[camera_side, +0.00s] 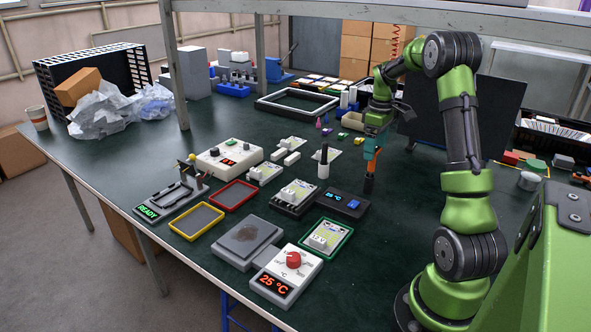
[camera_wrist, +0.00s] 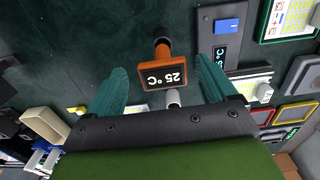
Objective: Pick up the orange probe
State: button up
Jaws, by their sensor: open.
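The orange probe (camera_wrist: 151,76) has a dark display reading 25 °C. In the side view, the orange probe (camera_side: 372,164) stands upright with its lower end at a black holder (camera_side: 369,184). My gripper (camera_wrist: 162,67) is open, with one teal finger on each side of the probe in the wrist view and visible gaps between. In the side view, my gripper (camera_side: 371,148) is directly above or around the probe's top; the exact overlap is hard to tell.
A white-and-black cylinder (camera_side: 323,162) stands left of the probe. A dark box with a blue display (camera_side: 343,203) lies in front of it. A red-knob unit (camera_side: 287,275) and several trays and housings fill the front left. Bare green table lies right of the probe.

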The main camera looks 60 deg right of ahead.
aim_at(371, 164)
notch_tip(371, 164, down, 4)
jog(key=shift+w+a+r, duration=0.15)
jog(key=shift+r, duration=0.05)
